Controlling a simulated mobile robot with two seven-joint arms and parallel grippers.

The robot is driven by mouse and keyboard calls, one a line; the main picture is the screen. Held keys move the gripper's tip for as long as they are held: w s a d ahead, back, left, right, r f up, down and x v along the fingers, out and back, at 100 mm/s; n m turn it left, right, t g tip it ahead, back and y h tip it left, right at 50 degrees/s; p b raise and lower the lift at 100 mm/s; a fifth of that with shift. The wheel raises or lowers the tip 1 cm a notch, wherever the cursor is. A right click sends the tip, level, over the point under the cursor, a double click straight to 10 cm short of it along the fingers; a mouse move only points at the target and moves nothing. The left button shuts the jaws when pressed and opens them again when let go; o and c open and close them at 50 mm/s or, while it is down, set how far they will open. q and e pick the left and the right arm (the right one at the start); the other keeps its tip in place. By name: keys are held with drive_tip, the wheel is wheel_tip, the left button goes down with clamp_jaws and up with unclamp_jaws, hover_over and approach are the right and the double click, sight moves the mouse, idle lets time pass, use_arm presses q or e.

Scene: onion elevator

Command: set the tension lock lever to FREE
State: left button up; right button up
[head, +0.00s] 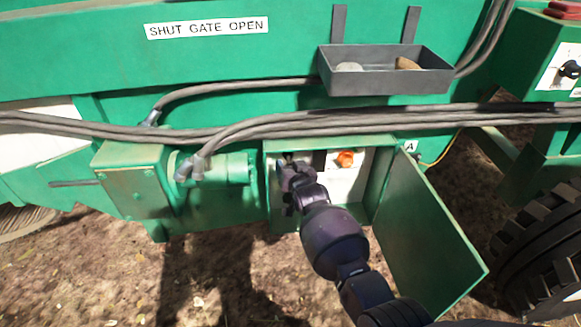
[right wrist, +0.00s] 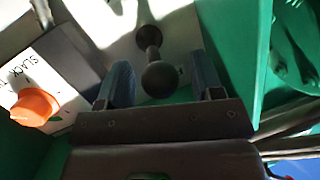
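A black lever with a round ball knob (right wrist: 160,78) stands out from a pale panel in the right wrist view. It is the only lever seen there, and no FREE marking can be read. My right gripper (right wrist: 161,88) is open, with one blue-grey finger on each side of the knob and gaps showing between. In the head view my right gripper (head: 292,172) reaches into the left part of an open green box (head: 271,147) and largely hides the lever. My left gripper is not in view.
An orange knob (right wrist: 36,106) beside a label reading SLACK sits close to the lever; it also shows in the head view (head: 345,159). The box's green door (head: 432,228) hangs open at the right. Grey cables (head: 330,121) run just above, below a dark tray (head: 388,84).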

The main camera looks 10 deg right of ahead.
drive_tip(key=shift+s+d+r+p, duration=0.1)
drive_tip(key=shift+s+r+p, duration=0.2)
drive_tip(key=shift+s, duration=0.1)
drive_tip(key=p+v, duration=0.3)
drive_tip(key=v, duration=0.6)
drive_tip(key=shift+s+p, duration=0.3)
drive_tip(key=shift+s, duration=0.15)
drive_tip(key=shift+d+f, duration=0.1)
drive_tip(key=shift+c, duration=0.3)
